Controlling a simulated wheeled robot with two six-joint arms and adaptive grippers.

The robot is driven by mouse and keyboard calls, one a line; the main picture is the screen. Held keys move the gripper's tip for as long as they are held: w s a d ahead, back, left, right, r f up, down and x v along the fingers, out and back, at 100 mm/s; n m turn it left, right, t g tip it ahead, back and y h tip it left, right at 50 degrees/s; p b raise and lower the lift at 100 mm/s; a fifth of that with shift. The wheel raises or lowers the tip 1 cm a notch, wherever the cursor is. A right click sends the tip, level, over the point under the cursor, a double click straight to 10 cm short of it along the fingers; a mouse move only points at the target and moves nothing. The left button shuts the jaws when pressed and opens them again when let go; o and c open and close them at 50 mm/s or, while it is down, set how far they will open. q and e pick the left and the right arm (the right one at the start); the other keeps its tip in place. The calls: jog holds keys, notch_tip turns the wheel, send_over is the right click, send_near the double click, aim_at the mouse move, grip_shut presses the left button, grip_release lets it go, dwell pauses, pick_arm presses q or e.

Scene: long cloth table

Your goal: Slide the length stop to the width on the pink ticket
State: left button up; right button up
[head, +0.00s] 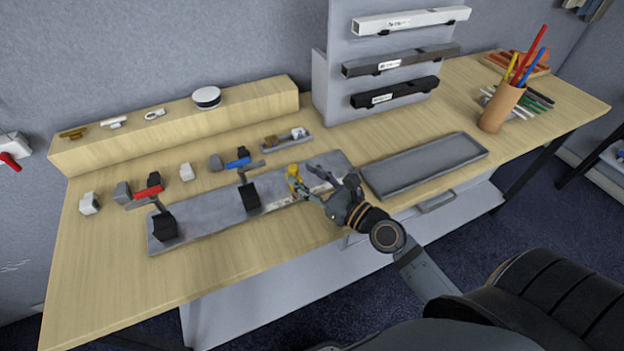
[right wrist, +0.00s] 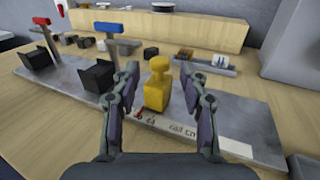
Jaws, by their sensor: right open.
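The yellow length stop (head: 293,175) stands upright on the grey base plate (head: 205,217), above a pale printed scale strip along its front edge. In the right wrist view the stop (right wrist: 156,92) is a block with a narrower knob on top. My right gripper (head: 309,182) is open, with its fingers spread to either side of the stop; I cannot tell whether they touch it. A white label lies on the strip (right wrist: 232,147). I cannot make out a pink ticket in either view. My left gripper is not in view.
A red-handled clamp (head: 148,191) and a blue-handled clamp (head: 238,163) stand at the plate's left and middle. A small tray (head: 286,147) lies behind. An empty grey tray (head: 425,168) lies to the right, with a pencil cup (head: 500,108) beyond it.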

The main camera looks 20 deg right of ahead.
jog(key=shift+v, duration=1.5)
